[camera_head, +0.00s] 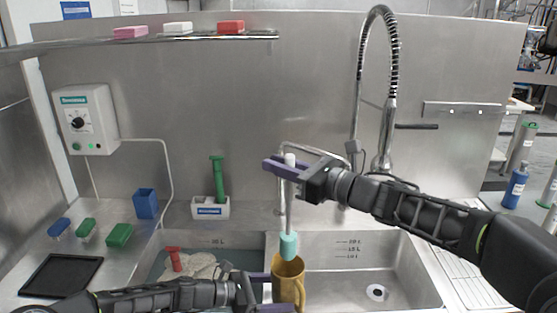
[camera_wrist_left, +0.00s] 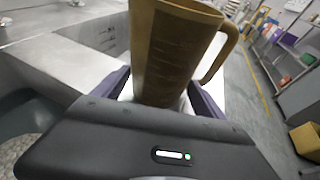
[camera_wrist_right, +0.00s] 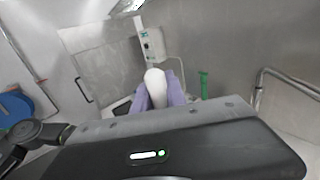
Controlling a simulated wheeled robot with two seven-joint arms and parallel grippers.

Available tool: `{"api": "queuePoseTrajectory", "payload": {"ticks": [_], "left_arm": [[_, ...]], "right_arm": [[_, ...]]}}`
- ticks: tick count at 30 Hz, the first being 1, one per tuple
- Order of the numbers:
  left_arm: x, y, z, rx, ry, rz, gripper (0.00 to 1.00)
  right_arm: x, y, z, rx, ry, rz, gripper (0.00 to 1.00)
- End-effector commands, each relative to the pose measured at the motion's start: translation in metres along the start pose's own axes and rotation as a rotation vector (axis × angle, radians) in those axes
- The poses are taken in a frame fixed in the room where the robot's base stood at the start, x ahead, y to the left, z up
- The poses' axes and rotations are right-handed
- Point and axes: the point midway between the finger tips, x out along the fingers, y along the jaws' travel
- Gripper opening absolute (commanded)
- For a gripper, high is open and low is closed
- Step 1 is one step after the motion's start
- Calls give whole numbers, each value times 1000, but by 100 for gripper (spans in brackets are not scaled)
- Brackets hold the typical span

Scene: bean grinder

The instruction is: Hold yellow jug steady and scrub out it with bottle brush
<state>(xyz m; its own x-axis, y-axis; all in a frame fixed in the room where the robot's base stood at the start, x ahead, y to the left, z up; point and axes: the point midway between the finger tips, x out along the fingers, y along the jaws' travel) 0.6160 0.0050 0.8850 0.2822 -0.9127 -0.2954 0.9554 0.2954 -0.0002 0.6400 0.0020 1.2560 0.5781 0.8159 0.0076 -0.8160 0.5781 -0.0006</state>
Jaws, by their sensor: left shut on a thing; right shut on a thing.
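The yellow jug (camera_head: 289,279) stands upright at the divider between the two sink basins. My left gripper (camera_head: 262,291) is shut on the jug; in the left wrist view the jug (camera_wrist_left: 172,50) rises between the purple fingers (camera_wrist_left: 155,92), its handle to the right. The bottle brush (camera_head: 289,215) has a grey handle with a white end and a teal head (camera_head: 288,246). My right gripper (camera_head: 284,172) is shut on the upper handle and holds the brush upright, its head at the jug's mouth. The jug's inside is hidden. In the right wrist view the white handle end (camera_wrist_right: 155,85) sits between the fingers.
The left basin (camera_head: 160,262) holds a red-handled brush (camera_head: 174,258) and a pale cloth-like heap (camera_head: 200,266). The right basin (camera_head: 370,270) is empty. A tall spring faucet (camera_head: 362,80) stands behind. A white holder (camera_head: 210,208) with a green-handled brush (camera_head: 218,178) stands at the back.

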Motion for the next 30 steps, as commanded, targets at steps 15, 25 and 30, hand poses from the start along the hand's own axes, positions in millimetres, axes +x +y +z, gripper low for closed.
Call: {"api": "queuePoseTrajectory", "payload": {"ticks": [15,25,30], "left_arm": [[0,0,0,0,0,0,60],[0,0,0,0,0,0,60],[0,0,0,0,0,0,60]], "right_arm": [[0,0,-46,3,1,-1,0],[-1,0,-74,3,1,1,0],[-1,0,-89,1,2,0,0]]}}
